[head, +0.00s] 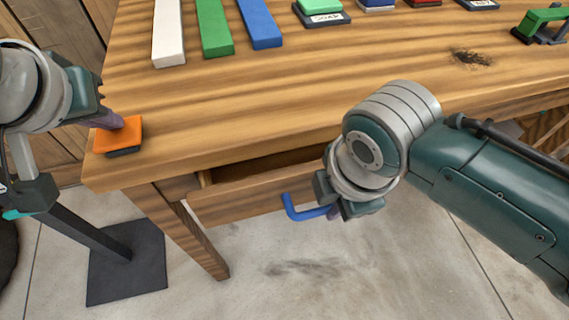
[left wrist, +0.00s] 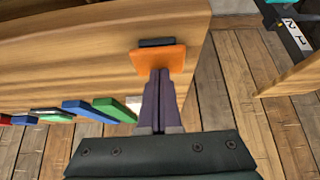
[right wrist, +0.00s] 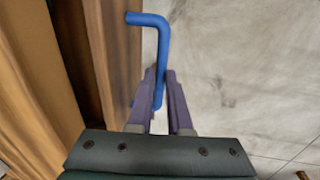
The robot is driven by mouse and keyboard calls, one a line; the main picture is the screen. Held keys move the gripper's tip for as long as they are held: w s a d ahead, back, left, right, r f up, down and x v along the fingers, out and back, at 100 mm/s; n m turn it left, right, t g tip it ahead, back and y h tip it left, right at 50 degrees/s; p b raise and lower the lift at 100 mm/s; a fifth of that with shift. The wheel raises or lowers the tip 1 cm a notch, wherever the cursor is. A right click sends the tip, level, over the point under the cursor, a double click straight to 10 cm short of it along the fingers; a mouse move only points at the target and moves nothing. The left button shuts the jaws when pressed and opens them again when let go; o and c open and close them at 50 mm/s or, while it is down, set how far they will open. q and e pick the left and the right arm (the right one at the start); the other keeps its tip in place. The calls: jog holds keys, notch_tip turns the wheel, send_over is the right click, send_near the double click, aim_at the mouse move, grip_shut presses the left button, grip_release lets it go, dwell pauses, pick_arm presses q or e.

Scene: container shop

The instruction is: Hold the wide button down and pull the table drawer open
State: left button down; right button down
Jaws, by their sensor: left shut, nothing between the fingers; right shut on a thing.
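The wide button (head: 119,134) is an orange block on a dark base at the table's left front corner. My left gripper (head: 112,121) is shut and empty, its fingertips against the button; the left wrist view shows the tips meeting the orange button (left wrist: 157,59). The table drawer (head: 240,195) is partly open, with a dark gap (head: 270,166) under the tabletop edge. Its blue handle (head: 302,211) sticks out in front. My right gripper (head: 338,212) is shut on the handle; in the right wrist view the fingers straddle the blue bar (right wrist: 160,75).
On the wooden table (head: 300,90) lie white (head: 168,35), green (head: 214,28) and blue (head: 260,24) bars. Labelled blocks (head: 322,14) stand at the back, and a green-handled thing (head: 541,22) at the right. The floor (head: 300,270) before the drawer is clear.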

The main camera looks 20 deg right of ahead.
pick_arm(q)
jog(key=shift+s+f, duration=0.1)
pick_arm(e)
jog(key=c, duration=0.8)
grip_release()
jog(key=shift+c, duration=0.2)
notch_tip(320, 180, up, 12)
jog(key=s, duration=0.2)
pick_arm(q)
notch_tip(320, 180, up, 7)
jog(key=p, duration=0.8)
pick_arm(e)
notch_tip(320, 180, up, 8)
jog(key=shift+r, duration=0.15)
jog(key=shift+s, duration=0.1)
